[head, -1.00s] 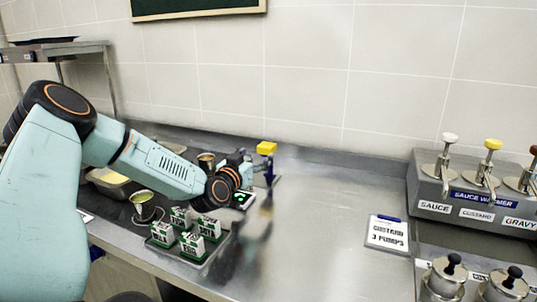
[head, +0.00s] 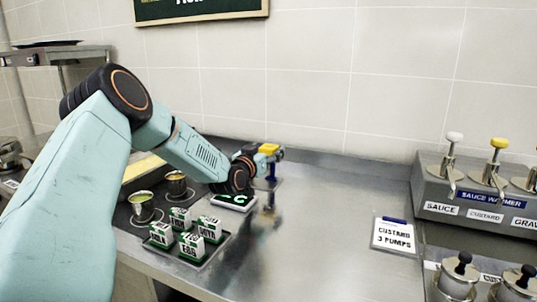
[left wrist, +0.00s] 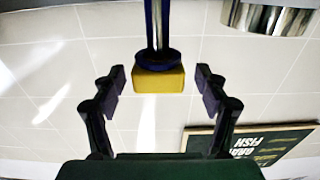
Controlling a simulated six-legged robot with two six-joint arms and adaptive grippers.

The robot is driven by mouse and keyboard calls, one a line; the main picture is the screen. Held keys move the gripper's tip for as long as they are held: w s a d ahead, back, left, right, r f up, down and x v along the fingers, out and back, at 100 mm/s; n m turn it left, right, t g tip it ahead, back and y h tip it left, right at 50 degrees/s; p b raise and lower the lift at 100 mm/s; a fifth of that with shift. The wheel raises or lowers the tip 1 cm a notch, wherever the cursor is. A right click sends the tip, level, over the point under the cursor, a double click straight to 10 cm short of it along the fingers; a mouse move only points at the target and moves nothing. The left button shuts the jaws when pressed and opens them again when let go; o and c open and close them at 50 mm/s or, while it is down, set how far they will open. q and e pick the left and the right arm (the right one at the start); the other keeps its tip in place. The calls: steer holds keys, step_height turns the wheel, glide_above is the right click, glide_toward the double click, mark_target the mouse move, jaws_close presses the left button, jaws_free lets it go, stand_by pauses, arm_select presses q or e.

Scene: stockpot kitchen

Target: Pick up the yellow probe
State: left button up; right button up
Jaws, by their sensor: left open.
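The yellow probe (head: 268,149) shows as a yellow block at the back of the steel counter, on a dark blue upright piece. In the left wrist view the yellow block (left wrist: 158,80) sits at the end of a dark post with a round collar. My left gripper (head: 273,155) is open at the probe. In the left wrist view its fingertips (left wrist: 160,77) stand on either side of the block with a gap at each side, and none seems to touch it. The gripper partly hides the probe in the head view. My right gripper is not in view.
A display with green marks (head: 234,201) lies below the gripper. A tray of small labelled cartons (head: 205,259) and two cups (head: 143,205) stand nearby. A custard sign (head: 393,235) and sauce warmer (head: 470,190) are at right. The middle of the counter is clear.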

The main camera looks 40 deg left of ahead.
arm_select(q)
steer(key=shift+s+d+r, duration=0.1)
steer(key=shift+d+r, duration=0.05)
steer(key=shift+r, duration=0.05)
steer(key=shift+c, duration=1)
steer(key=shift+f, duration=0.2)
steer(key=c, duration=0.4)
steer(key=shift+r, duration=0.15)
steer(key=c, duration=0.5)
steer(key=shift+c, duration=0.8)
step_height(320, 180, up, 10)
steer(key=p, duration=0.3)
steer(key=shift+p, duration=0.45)
